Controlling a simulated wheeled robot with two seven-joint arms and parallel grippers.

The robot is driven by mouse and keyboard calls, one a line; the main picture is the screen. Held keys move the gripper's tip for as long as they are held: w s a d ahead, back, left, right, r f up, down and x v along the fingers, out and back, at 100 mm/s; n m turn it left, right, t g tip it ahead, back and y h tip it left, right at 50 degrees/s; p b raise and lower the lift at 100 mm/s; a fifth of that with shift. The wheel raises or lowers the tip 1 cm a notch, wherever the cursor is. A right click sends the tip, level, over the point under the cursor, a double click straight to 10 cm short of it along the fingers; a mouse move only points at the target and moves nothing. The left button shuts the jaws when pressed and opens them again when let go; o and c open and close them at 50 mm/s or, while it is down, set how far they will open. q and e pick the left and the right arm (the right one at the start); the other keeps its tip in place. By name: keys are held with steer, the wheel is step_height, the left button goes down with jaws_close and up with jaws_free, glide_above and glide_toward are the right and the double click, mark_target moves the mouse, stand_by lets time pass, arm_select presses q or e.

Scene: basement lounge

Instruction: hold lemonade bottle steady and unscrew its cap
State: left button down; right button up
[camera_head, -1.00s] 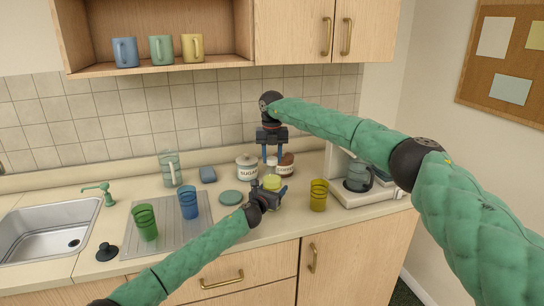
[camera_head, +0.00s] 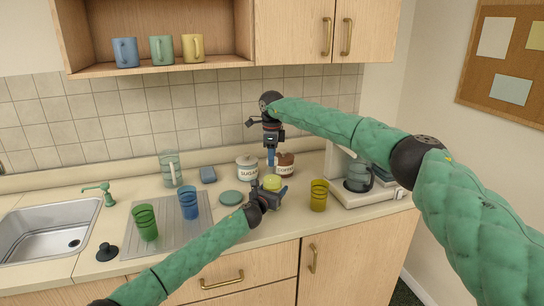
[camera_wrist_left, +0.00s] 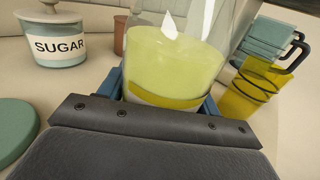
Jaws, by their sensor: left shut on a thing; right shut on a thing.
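The lemonade bottle (camera_head: 272,183) stands upright on the counter, clear with pale yellow-green liquid. It fills the top middle of the left wrist view (camera_wrist_left: 170,65), where its neck and top are out of frame. My left gripper (camera_head: 270,192) is shut around its lower body, a blue finger on each side. My right gripper (camera_head: 271,162) points straight down over the bottle, its blue fingers shut at the bottle's top. The cap itself is hidden between these fingers.
A sugar jar (camera_head: 247,167) and a brown-lidded jar (camera_head: 285,165) stand close behind. A yellow cup (camera_head: 318,195) and coffee maker (camera_head: 362,180) are to the right. A teal disc (camera_head: 231,198), blue cup (camera_head: 188,203) and green cup (camera_head: 146,222) are left.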

steer(key=n, duration=0.5)
steer(key=shift+d, duration=0.1)
stand_by(0.3)
steer(key=shift+r, duration=0.3)
steer(key=shift+r, duration=0.75)
stand_by(0.3)
steer(key=shift+r, duration=2)
arm_select(q)
steer(key=shift+c, duration=1.2)
jaws_free()
